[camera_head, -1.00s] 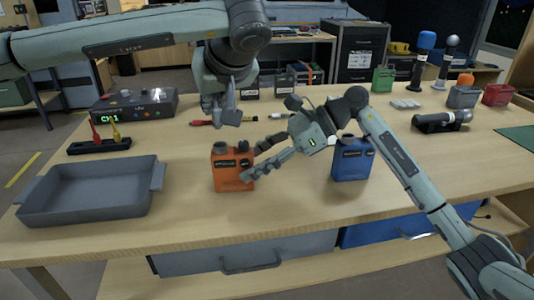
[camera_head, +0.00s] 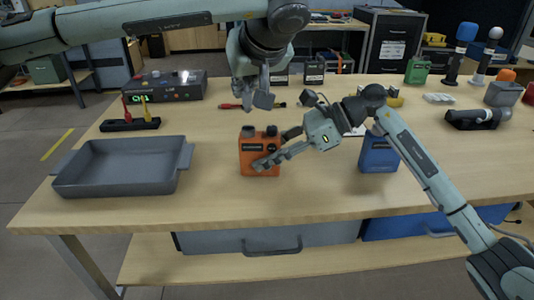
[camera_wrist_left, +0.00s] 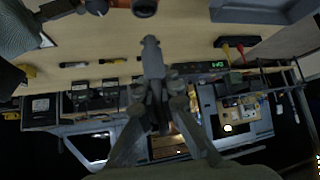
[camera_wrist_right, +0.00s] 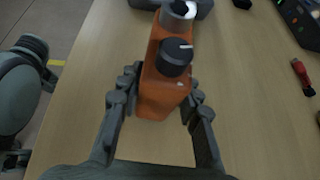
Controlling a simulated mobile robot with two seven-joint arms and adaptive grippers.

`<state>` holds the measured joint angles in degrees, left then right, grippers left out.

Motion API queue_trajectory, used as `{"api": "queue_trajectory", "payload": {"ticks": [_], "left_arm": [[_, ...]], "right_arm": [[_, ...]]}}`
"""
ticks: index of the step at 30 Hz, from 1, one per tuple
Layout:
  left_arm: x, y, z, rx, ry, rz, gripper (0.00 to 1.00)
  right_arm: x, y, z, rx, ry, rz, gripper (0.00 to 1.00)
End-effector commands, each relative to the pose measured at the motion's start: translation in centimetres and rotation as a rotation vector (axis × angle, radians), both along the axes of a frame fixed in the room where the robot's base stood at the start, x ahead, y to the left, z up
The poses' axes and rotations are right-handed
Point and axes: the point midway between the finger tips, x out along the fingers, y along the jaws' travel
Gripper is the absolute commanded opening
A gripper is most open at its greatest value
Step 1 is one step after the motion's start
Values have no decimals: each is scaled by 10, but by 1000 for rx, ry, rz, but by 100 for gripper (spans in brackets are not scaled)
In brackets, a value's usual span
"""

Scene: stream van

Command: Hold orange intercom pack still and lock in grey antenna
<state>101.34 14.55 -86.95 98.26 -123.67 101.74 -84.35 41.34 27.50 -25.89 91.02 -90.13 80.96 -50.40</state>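The orange intercom pack (camera_head: 260,157) stands upright on the table. Its top carries a black knob with a white line (camera_wrist_right: 175,57) and a grey round socket (camera_wrist_right: 179,10). My right gripper (camera_head: 275,150) has one finger across the front and one behind; in the right wrist view its fingertips press in on both sides of the pack. My left gripper (camera_head: 262,96) is above and behind the pack. In the left wrist view its fingers close on a slim grey rod, the grey antenna (camera_wrist_left: 151,55), which points toward the pack's top. The antenna is apart from the pack; its lower part is hidden between the fingers.
A grey tray (camera_head: 120,186) lies left of the pack. A blue pack (camera_head: 378,156) stands to the right, near my right forearm. A control box (camera_head: 162,87), a plug stand (camera_head: 130,125) and a red screwdriver (camera_head: 232,106) lie farther back. The front table area is clear.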

Motion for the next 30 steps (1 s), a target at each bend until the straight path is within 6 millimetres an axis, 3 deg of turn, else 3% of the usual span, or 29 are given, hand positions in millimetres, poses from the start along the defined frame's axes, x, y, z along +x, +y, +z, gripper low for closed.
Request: {"api": "queue_trajectory", "payload": {"ticks": [4,28,29,30], "left_arm": [[0,0,0,0,0,0,0],[1,0,-23,1,8,-7,0],[1,0,-23,1,8,-7,0],[1,0,-23,1,8,-7,0]], "right_arm": [[0,0,0,0,0,0,1],[0,0,0,1,0,0,1],[0,0,0,1,0,0,32],[0,0,0,1,0,0,27]]}}
